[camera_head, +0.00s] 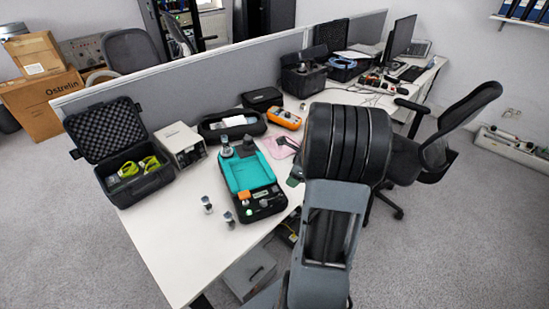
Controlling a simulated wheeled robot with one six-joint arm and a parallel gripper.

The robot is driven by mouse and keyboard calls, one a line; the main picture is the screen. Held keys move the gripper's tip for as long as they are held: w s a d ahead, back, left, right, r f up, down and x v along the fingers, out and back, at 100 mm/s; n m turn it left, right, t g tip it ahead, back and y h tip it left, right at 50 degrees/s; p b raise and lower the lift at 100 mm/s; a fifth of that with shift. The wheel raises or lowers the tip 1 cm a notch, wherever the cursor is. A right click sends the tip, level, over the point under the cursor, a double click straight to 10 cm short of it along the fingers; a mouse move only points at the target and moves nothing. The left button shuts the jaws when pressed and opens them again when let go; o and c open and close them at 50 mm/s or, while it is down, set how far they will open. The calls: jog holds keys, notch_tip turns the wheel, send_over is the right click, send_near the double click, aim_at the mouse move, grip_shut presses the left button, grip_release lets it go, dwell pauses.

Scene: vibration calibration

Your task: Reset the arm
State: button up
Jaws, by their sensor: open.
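My arm rises at the lower right of the head view, with a grey link and a large black ribbed joint over the desk's right edge. My gripper cannot be made out; the arm hides the area behind it. A black calibration unit with a teal top (243,172) lies on the white desk (150,229). Small metal cylinders stand by it, one (206,205) to its left and one (229,220) near its front left corner. Another metal piece (226,147) is at its back left corner.
An open black foam-lined case (138,187) with green items, a grey-white box (180,145), a black tray (232,127) and an orange meter (285,119) line the desk's back. A grey partition (215,76) stands behind. An office chair (455,125) is at right. The desk's front left is clear.

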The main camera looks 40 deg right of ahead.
jog(key=s+a+r+n, duration=0.2)
jog(key=a+r+n, duration=0.1)
jog(key=a+n, duration=0.5)
jog(key=s+a+r+n+h, duration=0.1)
jog(key=s+a+r+n, duration=0.2)
jog(key=a+n, duration=0.4)
jog(key=s+a+r+n+h, duration=0.1)
jog(key=a+r+n, duration=0.4)
jog(key=n, duration=0.9)
jog(key=s+a, duration=0.1)
jog(key=a, duration=0.2)
jog(key=shift+s+a+n, duration=0.3)
jog(key=shift+n, duration=0.1)
